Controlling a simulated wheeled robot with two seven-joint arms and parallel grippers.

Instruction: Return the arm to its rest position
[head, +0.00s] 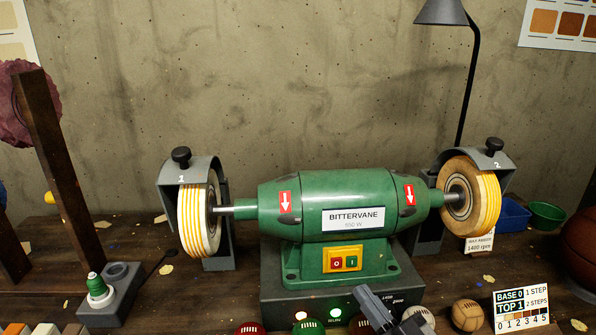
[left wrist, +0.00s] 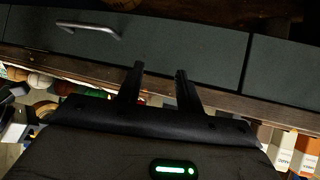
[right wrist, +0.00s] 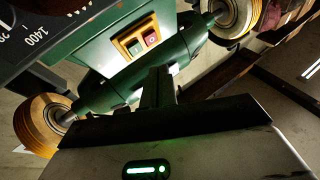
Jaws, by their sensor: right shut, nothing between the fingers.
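My right gripper (head: 366,294) shows at the bottom of the head view, in front of the green bench grinder's (head: 330,190) dark base. In the right wrist view its fingers (right wrist: 160,74) are together and empty, with the grinder behind them. My left gripper (left wrist: 160,70) shows only in the left wrist view. Its two fingers are apart with nothing between them, in front of the dark drawer fronts (left wrist: 195,65) under the bench edge. The grinder has a yellow switch plate (head: 342,259) with a red and a green button.
Buffing wheels 1 (head: 193,220) and 2 (head: 487,203) flank the motor under grey guards. Several balls line the front edge, including a tan one (head: 467,315). A small sign (head: 521,308) stands right. A grey holder (head: 112,295) with a green-topped piece and wooden posts (head: 55,160) stand left.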

